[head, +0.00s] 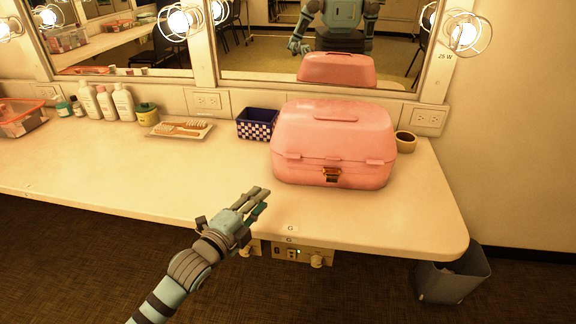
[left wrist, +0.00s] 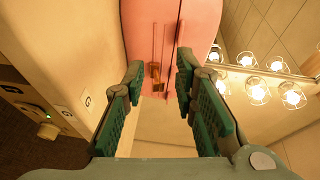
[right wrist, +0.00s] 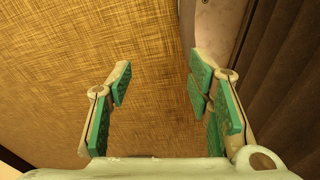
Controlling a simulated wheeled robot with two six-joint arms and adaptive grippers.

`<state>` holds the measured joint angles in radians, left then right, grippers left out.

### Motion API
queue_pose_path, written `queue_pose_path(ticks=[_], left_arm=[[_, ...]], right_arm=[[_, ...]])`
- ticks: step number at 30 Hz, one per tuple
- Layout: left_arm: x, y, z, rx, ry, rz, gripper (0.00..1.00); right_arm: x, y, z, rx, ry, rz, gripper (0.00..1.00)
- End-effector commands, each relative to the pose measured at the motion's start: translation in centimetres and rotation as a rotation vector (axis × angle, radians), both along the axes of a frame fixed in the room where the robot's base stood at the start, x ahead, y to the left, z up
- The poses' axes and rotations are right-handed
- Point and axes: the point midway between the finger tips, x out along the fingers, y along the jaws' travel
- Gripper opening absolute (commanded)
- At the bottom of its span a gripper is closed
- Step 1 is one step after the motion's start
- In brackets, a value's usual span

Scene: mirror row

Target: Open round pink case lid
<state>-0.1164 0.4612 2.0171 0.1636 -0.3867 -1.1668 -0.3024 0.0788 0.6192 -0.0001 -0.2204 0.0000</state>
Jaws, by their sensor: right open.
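The rounded pink case (head: 333,148) stands on the counter in the head view, its lid (head: 333,118) shut. A brass latch (head: 331,174) is at the front seam, and a handle (head: 322,118) lies on top. My left gripper (head: 262,200) is in front of the case and to its left, at the counter's front edge, apart from the case. In the left wrist view the case (left wrist: 165,25) and its latch (left wrist: 155,70) show beyond the open, empty fingers. My right gripper (right wrist: 155,85) is open and empty, over brown textured floor; the head view does not show it.
A blue-and-white checked basket (head: 257,124) and a small round container (head: 405,141) flank the case. A brush tray (head: 181,130), several bottles (head: 105,102) and a clear bin (head: 22,121) stand further left. A mirror (head: 270,45) is behind. A waste bin (head: 452,277) stands below right.

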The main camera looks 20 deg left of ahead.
Motion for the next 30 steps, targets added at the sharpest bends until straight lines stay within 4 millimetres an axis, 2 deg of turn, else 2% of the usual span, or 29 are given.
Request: queue_pose_path(ticks=[2, 4, 8, 15, 18, 23, 30], left_arm=[[1.0, 0.4, 1.7, 0.069, -0.071, -0.016, 0.26], [1.8, 0.4, 2.3, 0.095, -0.1, -0.019, 0.26], [4.2, 0.1, 2.1, 0.091, -0.103, -0.021, 0.26], [11.3, -0.6, 2.0, 0.088, -0.099, -0.02, 0.26], [13.4, -0.9, 2.1, 0.089, -0.098, -0.021, 0.26], [15.2, -1.1, 2.2, 0.091, -0.096, -0.022, 0.26], [15.4, -1.1, 2.3, 0.092, -0.096, -0.022, 0.26]], right_arm=[[0.1, 0.0, -0.1, -0.001, -0.002, 0.0, 0.47], [0.2, 0.0, -0.4, -0.001, -0.004, 0.0, 0.47], [0.3, -0.1, -1.7, -0.001, -0.005, 0.0, 0.47], [0.3, -0.1, -4.0, -0.002, -0.005, 0.001, 0.47], [0.3, -0.3, -4.6, -0.004, -0.006, 0.005, 0.47], [0.5, -0.9, -4.9, -0.014, -0.008, 0.01, 0.47], [0.6, -1.5, -4.8, -0.022, -0.01, 0.014, 0.47]])
